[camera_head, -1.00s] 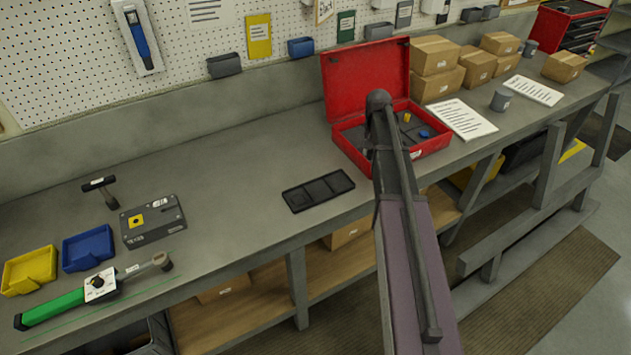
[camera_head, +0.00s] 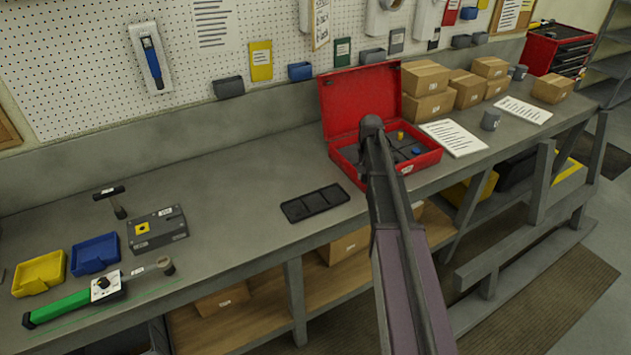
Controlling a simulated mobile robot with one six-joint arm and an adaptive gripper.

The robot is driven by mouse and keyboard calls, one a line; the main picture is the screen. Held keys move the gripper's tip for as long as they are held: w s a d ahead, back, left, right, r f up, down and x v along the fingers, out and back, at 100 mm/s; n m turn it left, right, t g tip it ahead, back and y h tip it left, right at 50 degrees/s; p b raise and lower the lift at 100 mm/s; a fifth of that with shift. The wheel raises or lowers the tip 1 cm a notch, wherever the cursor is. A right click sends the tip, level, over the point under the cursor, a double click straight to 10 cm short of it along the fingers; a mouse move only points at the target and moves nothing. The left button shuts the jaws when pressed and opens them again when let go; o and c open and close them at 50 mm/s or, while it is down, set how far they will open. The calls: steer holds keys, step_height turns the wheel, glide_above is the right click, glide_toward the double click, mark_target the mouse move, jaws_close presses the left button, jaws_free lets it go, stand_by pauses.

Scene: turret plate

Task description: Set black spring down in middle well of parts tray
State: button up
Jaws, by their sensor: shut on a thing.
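The black parts tray (camera_head: 296,216) lies flat on the grey workbench, left of the open red case, with three wells in a row. I see nothing in its wells. The black spring is not visible in this view. My arm reaches up from the bottom right, and its far visible end is in front of the red case. My gripper is not visible, so neither its jaws nor anything in them can be seen.
The red case (camera_head: 429,160) stands open with small yellow and blue parts inside. Bench (camera_head: 225,190) around the tray is clear.

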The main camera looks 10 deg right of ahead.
steer(key=a, duration=0.1)
steer(key=b, duration=0.3)
glide_above(316, 203)
step_height(316, 203, down, 3)
steer(key=shift+f, duration=0.1)
steer(key=shift+f+b, duration=2.45)
steer(key=shift+b, duration=0.2)
steer(key=shift+f+b, duration=2.15)
stand_by(1.0)
steer(key=o, duration=1)
